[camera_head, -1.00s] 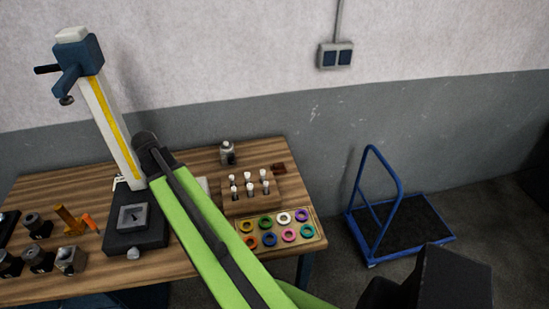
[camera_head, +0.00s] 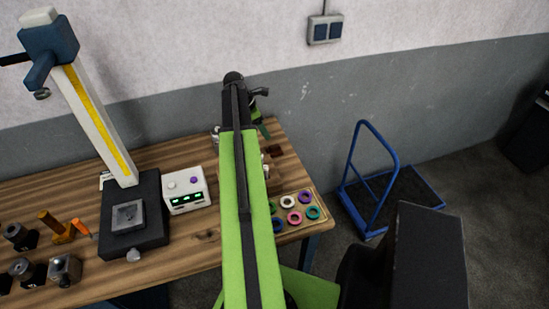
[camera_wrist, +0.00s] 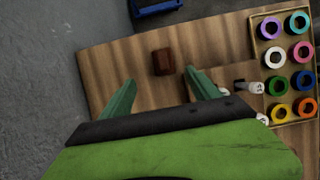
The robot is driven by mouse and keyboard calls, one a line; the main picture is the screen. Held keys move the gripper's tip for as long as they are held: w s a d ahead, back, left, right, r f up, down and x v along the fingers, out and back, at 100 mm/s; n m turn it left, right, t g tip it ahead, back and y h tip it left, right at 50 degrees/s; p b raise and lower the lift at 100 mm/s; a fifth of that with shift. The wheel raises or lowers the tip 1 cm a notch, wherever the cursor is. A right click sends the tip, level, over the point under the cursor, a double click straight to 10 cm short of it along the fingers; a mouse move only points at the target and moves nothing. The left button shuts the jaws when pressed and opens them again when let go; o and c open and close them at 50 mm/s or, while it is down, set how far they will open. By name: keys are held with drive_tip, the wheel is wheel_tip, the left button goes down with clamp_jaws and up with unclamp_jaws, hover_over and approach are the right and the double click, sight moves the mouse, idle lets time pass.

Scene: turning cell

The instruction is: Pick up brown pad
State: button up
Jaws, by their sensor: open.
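The brown pad (camera_wrist: 163,61) is a small reddish-brown block lying on the wooden table near its edge in the wrist view. In the head view the brown pad (camera_head: 275,150) is a small dark patch just right of my arm. My gripper (camera_wrist: 159,76) is open and empty, its two green fingers spread, with the pad showing beyond and between the fingertips. In the head view my gripper (camera_head: 262,112) shows at the far end of the green arm, above the back of the table, partly hidden by the arm.
A tray of coloured rings (camera_head: 318,220) sits at the table's right corner. A wooden block with pegs (camera_wrist: 238,75) stands close to the right finger. A white box with displays (camera_head: 186,191) and a tall column stand (camera_head: 100,120) are to the left. A blue cart (camera_head: 385,195) stands on the floor.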

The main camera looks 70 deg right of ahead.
sight(274, 146)
drive_tip(key=b+x, duration=0.6)
drive_tip(key=x, duration=0.2)
drive_tip(key=shift+f, duration=0.2)
drive_tip(key=shift+s+d, duration=0.1)
drive_tip(key=shift+s, duration=0.05)
drive_tip(key=b+x, duration=0.4)
drive_tip(key=shift+s+a+f, duration=0.1)
drive_tip(key=shift+a+f, duration=0.2)
drive_tip(key=shift+a, duration=0.05)
drive_tip(key=shift+s+d+f+b, duration=0.15)
drive_tip(key=shift+f+b, duration=0.2)
drive_tip(key=shift+b, duration=0.2)
drive_tip(key=shift+r, duration=0.15)
drive_tip(key=shift+c, duration=0.3)
clamp_jaws()
